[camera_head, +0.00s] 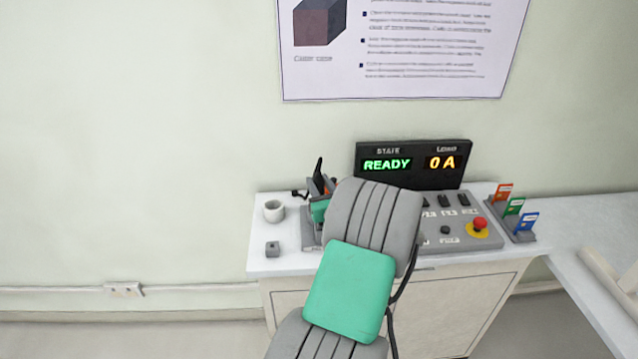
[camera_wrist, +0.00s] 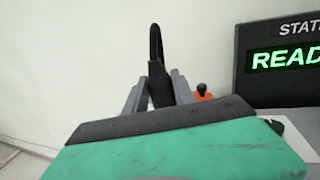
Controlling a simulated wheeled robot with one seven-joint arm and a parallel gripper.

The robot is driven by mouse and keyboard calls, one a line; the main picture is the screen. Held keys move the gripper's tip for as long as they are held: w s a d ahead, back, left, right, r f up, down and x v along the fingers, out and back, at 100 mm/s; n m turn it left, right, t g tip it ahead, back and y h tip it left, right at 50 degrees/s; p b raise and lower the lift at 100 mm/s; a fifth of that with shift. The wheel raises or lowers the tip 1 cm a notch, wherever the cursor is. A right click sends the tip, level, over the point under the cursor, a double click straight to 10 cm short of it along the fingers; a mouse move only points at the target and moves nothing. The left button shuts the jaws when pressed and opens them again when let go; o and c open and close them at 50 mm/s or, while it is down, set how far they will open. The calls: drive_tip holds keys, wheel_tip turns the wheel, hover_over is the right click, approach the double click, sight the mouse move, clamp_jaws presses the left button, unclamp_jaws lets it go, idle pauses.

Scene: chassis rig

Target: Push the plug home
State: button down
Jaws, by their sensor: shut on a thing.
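The plug (camera_wrist: 159,86) is black, with a black cable arching up from it in the wrist view. My gripper (camera_wrist: 158,82) is shut on it, one grey finger on each side. In the head view my gripper (camera_head: 321,188) is over the left part of the console, largely behind my grey and green arm. A black upright piece (camera_head: 319,165) stands out above it. The socket and the plug's front end are hidden, so I cannot tell how far in the plug sits.
The grey console (camera_head: 458,236) has black switches and a red stop button (camera_head: 480,223). A display (camera_head: 413,163) behind reads READY and 0 A. Coloured cards (camera_head: 514,207) stand right. An orange part (camera_wrist: 204,95) is close right of my fingers.

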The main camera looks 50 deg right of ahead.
drive_tip(key=shift+f, duration=0.1)
drive_tip(key=c, duration=0.9)
unclamp_jaws()
drive_tip(key=shift+c, duration=0.2)
drive_tip(key=shift+f, duration=0.1)
drive_tip(key=b+v, duration=0.1)
drive_tip(key=v, duration=0.6)
drive_tip(key=shift+s+a, duration=0.25)
drive_tip(key=shift+s, duration=0.1)
